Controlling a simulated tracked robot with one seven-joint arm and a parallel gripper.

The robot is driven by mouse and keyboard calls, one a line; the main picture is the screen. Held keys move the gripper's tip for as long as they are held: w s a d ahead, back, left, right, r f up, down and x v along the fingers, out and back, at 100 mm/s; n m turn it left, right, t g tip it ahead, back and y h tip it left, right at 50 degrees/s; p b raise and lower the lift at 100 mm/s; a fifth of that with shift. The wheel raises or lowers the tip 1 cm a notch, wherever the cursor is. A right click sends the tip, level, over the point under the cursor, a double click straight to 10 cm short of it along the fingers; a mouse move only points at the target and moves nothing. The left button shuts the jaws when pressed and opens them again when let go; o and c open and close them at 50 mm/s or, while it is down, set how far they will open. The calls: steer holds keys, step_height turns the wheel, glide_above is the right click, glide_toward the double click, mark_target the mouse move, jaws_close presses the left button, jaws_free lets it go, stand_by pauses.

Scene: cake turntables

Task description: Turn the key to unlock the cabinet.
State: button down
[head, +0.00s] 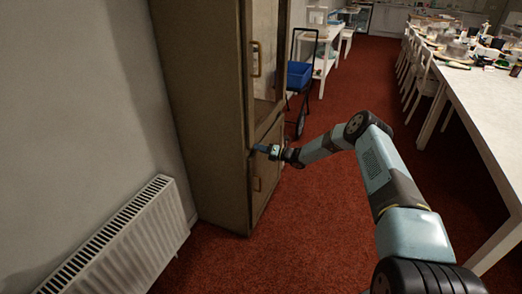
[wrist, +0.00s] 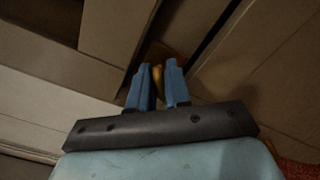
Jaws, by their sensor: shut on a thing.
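The cabinet (head: 212,110) is tall and brown and stands against the left wall. It has an upper door with a brass handle (head: 256,58) and a lower door (head: 266,165) with a smaller handle (head: 256,184). My gripper (head: 262,148) is at the cabinet's front, near the top of the lower door. In the wrist view its two blue fingers (wrist: 158,88) are shut on a small brass-coloured key (wrist: 157,76). The fingers hide most of the key, and I cannot see how far it sits in a lock or how it is turned.
A white radiator (head: 125,240) stands along the wall at the left. A cart with a blue bin (head: 299,75) stands behind the cabinet. A long white table (head: 480,100) with chairs runs along the right. Red carpet (head: 330,215) is clear in front of the cabinet.

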steer(key=m, duration=0.3)
steer(key=shift+a+m, duration=0.1)
steer(key=shift+m, duration=0.2)
steer(key=shift+f+m, duration=0.1)
steer(key=shift+m, duration=1.8)
steer(key=c, duration=1.2)
jaws_free()
steer(key=shift+w+f, duration=0.1)
steer(key=shift+o, duration=0.2)
steer(key=shift+d, duration=0.2)
